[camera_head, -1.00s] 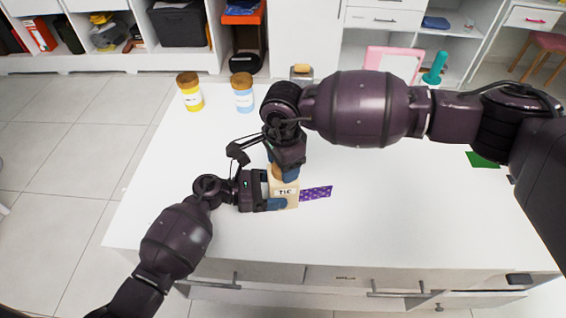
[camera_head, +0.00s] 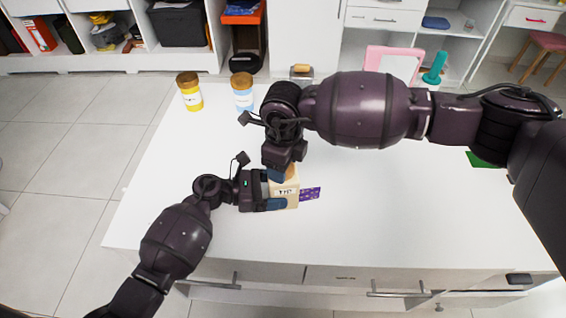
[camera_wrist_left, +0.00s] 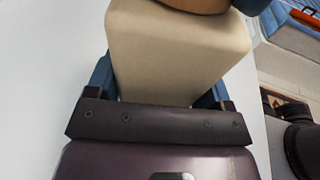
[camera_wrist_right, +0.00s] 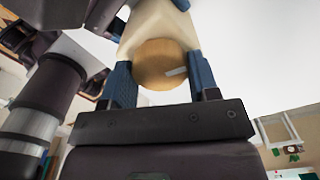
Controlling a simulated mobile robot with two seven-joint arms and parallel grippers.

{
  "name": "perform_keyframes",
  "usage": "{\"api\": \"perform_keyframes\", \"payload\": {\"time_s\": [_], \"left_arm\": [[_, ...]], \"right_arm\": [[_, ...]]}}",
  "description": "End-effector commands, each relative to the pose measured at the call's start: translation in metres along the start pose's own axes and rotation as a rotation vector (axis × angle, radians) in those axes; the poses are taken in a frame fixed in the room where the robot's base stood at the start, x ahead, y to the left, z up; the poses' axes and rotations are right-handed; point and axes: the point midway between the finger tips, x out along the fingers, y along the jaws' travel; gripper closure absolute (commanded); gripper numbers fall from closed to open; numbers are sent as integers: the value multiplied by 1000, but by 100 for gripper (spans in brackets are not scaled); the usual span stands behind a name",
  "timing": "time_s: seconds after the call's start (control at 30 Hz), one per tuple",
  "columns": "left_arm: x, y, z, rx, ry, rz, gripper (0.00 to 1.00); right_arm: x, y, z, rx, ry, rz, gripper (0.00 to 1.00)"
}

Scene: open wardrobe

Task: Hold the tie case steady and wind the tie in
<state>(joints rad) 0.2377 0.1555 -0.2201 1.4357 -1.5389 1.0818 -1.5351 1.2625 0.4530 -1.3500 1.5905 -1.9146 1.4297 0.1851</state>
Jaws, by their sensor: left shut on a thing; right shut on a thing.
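The cream tie case (camera_head: 291,201) stands on the white table with a label on its front. The purple patterned tie (camera_head: 311,194) sticks out a short way from its right side. My left gripper (camera_head: 277,195) is shut on the case body from the left; its wrist view shows the case (camera_wrist_left: 180,60) between the fingers. My right gripper (camera_head: 281,174) comes down from above and is shut on the round wooden knob on top of the case. The right wrist view shows the knob (camera_wrist_right: 160,63) between the blue fingers.
A yellow jar (camera_head: 191,95) and a light blue jar (camera_head: 243,94) stand at the table's back left. A pink frame (camera_head: 393,62) and a teal object (camera_head: 435,68) are at the back right. The table front right of the case is clear.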

Motion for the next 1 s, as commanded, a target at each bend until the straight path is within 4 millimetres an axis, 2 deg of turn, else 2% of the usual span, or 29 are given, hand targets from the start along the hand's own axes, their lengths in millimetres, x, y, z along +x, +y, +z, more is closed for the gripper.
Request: {"api": "perform_keyframes", "payload": {"time_s": [1.0], "left_arm": [[-1,0,-1,-2,2,2,45]], "right_arm": [[0,1,0,964,1,3,69]]}}
